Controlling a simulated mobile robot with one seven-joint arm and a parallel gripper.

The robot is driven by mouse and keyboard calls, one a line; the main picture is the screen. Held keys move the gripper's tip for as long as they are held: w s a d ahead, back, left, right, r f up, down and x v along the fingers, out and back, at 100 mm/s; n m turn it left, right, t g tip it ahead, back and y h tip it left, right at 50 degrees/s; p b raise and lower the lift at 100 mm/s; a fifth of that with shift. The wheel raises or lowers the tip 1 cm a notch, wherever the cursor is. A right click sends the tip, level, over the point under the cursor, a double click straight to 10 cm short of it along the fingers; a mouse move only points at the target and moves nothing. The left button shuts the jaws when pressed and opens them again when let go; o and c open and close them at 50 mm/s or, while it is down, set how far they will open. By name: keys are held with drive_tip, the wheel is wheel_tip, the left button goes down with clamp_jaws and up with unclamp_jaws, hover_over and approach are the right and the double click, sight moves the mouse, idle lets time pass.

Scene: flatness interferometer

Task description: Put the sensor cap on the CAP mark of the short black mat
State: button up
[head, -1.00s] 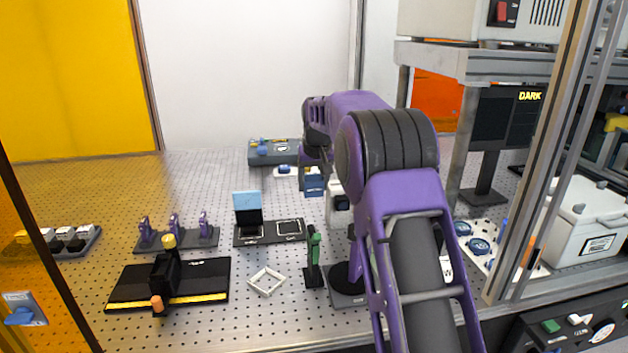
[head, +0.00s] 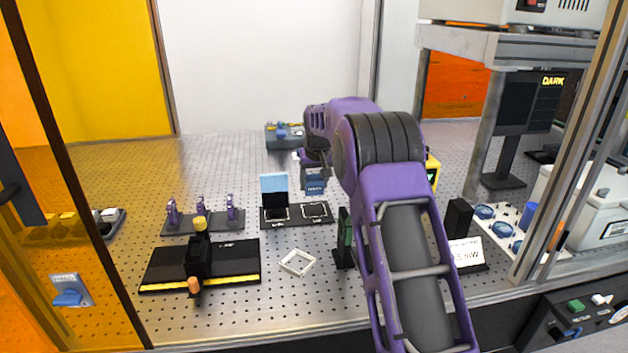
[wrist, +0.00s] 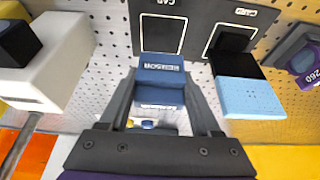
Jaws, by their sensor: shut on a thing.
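The sensor cap (wrist: 162,72) is a dark blue block with white lettering, held between the fingers of my gripper (wrist: 163,90). It also shows in the head view (head: 315,187), where my gripper (head: 314,170) is partly hidden by my arm. The short black mat (head: 292,222) lies on the perforated table. Its CAP mark (head: 315,211), a white outlined square, is bare; in the wrist view the mark (wrist: 163,34) lies just beyond the cap. The cap appears above the mat; I cannot tell the exact gap.
A black and light-blue piece (head: 274,188) stands on the mat's other mark. A white square frame (head: 298,262), a green post (head: 345,240) and a purple-clip rack (head: 203,220) are nearby. A white box (wrist: 45,60) stands left in the wrist view.

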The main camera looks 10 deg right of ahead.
sight(315, 194)
drive_tip(key=shift+f, duration=1.35)
drive_tip(key=shift+f+b, duration=0.65)
drive_tip(key=shift+f, duration=0.6)
drive_tip(key=shift+f, duration=0.4)
drive_tip(key=o, duration=1.4)
drive_tip(key=shift+r+p, duration=0.6)
drive_tip(key=shift+r, duration=2.95)
